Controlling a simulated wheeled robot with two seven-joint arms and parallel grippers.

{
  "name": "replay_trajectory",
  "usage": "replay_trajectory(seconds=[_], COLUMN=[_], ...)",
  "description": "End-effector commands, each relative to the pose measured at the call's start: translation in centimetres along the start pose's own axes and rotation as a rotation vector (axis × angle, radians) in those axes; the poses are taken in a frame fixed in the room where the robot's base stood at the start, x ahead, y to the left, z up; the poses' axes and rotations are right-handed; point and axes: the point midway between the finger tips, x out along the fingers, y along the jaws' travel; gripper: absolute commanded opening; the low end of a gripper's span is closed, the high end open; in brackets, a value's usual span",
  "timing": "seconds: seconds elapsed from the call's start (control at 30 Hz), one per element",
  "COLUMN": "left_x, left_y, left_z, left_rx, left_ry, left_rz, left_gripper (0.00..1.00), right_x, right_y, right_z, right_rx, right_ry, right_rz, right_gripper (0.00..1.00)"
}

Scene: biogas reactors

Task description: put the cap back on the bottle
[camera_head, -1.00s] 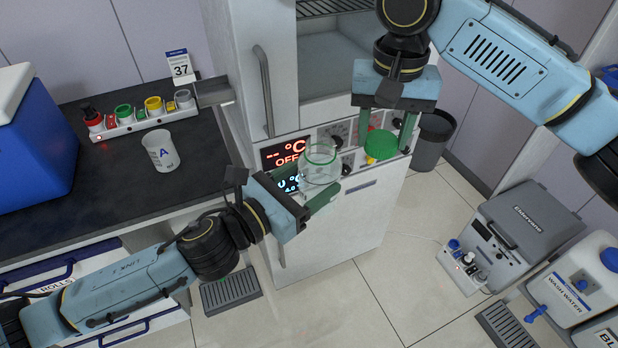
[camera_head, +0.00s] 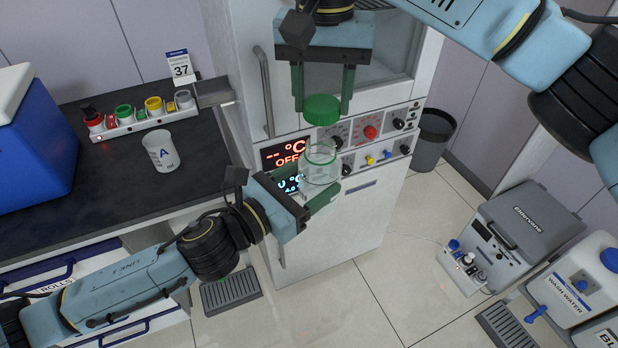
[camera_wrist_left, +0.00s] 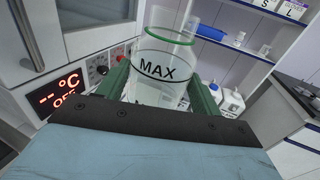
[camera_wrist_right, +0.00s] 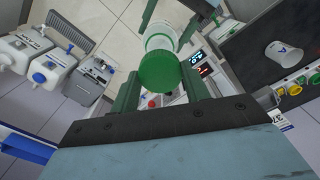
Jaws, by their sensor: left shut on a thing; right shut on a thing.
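The clear bottle (camera_head: 319,168) has a green ring near its open mouth and stands upright in my left gripper (camera_head: 322,197). The left wrist view shows the bottle (camera_wrist_left: 160,72) with a MAX mark between the green fingers. My right gripper (camera_head: 323,106) is shut on the green cap (camera_head: 321,109), held level just above the bottle's mouth with a small gap in the head view. In the right wrist view the cap (camera_wrist_right: 159,71) covers part of the bottle (camera_wrist_right: 160,38) behind it.
A cabinet with knobs and a red display (camera_head: 284,154) stands behind the grippers. A black bench (camera_head: 110,190) at left holds a white cup (camera_head: 161,151), a rack of coloured caps (camera_head: 140,118) and a blue box (camera_head: 35,140). A grey bin (camera_head: 432,140) stands at right.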

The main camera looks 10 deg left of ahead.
Motion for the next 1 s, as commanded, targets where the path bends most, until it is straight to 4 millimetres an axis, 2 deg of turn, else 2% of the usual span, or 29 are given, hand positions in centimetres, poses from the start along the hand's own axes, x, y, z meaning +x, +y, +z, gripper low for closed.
replay_trajectory(seconds=[0.4, 1.0], left_x=[0.0, 0.0], left_y=[0.0, 0.0], left_z=[0.2, 0.2], left_rx=[0.001, 0.001], left_ry=[-0.005, -0.005], left_rz=[-0.001, -0.001], left_gripper=[0.22, 0.22], right_x=[3.5, 3.6], right_y=[0.1, 0.0], right_z=[0.0, 0.2], right_rx=[0.001, 0.000], right_ry=[0.000, 0.001], right_rz=[0.001, 0.001], right_gripper=[0.22, 0.22])
